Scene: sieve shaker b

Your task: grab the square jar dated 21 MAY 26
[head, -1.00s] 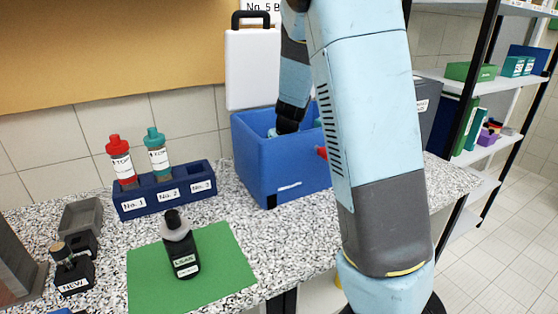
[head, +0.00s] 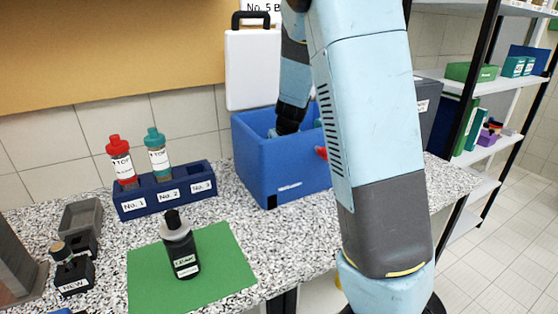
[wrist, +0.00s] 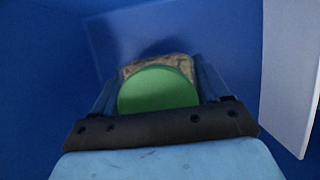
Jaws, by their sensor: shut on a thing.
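A jar with a round green lid (wrist: 158,90) and a squarish, brownish body is in the wrist view, inside the blue bin (head: 285,188). My gripper (wrist: 158,84) is shut on the jar, with one finger on either side of it. No label or date on the jar shows from above. In the head view my wrist reaches down into the bin, and the bin wall hides the fingertips and the jar.
The bin's blue walls (wrist: 45,60) surround the gripper, with a pale panel (wrist: 291,70) close at right. A blue rack (head: 165,203) with red-capped and teal-capped bottles stands left of the bin. A dark bottle (head: 181,250) stands on a green mat (head: 225,270).

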